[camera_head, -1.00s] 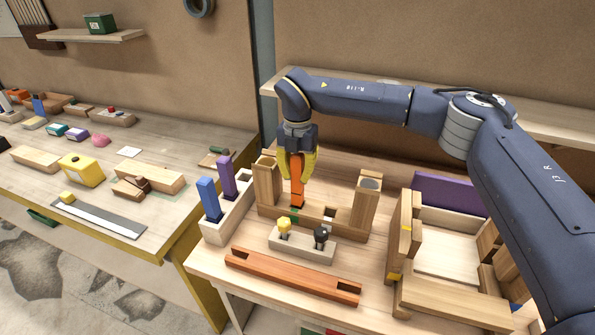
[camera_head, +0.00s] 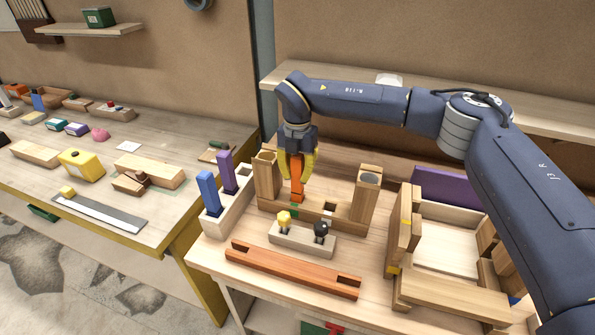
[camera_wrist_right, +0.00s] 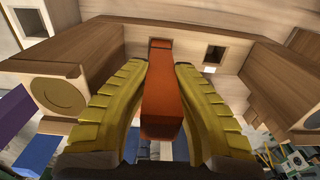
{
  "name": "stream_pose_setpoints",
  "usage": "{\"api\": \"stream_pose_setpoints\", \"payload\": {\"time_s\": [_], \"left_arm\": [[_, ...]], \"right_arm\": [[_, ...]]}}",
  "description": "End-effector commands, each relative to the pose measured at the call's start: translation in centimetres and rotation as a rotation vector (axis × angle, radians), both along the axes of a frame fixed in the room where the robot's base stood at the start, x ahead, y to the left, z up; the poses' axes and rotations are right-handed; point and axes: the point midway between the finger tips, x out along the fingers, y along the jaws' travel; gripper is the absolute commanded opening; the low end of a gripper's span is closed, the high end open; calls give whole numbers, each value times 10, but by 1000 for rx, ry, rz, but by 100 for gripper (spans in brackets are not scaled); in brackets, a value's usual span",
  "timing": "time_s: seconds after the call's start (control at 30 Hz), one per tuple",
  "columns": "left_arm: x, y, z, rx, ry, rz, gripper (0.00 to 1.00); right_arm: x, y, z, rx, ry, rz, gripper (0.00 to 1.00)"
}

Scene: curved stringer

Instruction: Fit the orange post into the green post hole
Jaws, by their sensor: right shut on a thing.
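My right gripper (camera_head: 297,172) is shut on the orange post (camera_head: 297,190) and holds it near upright, fingers down. The post also shows in the right wrist view (camera_wrist_right: 163,103), between the yellow fingers (camera_wrist_right: 160,95). Its lower end is at the wooden base (camera_head: 333,216) between two wooden uprights. A green mark (camera_head: 294,209) shows on the base right by that end. The post covers the hole, so I cannot tell whether its tip is inside or just above. My left gripper is not in view.
Wooden uprights (camera_head: 266,177) (camera_head: 366,196) stand close on both sides. A grey block with yellow and black knobs (camera_head: 302,240) and an orange-brown bar (camera_head: 292,271) lie in front. A holder with blue (camera_head: 208,194) and purple (camera_head: 228,172) posts is left. A wooden box (camera_head: 445,241) is right.

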Motion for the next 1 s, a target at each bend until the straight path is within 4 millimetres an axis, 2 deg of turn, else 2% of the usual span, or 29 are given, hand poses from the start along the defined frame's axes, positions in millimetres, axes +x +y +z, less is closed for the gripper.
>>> {"api": "stream_pose_setpoints", "payload": {"time_s": [0.47, 0.5, 0.7, 1.0], "left_arm": [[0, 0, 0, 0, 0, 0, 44], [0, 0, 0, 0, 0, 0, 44], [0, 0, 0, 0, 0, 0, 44], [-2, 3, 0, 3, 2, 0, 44]], "right_arm": [[0, 0, -10, 0, 0, 1, 0], [0, 0, -11, 1, 0, 1, 25], [0, 0, -10, 1, 0, 1, 48], [0, 0, -8, 1, -1, 0, 49]]}}
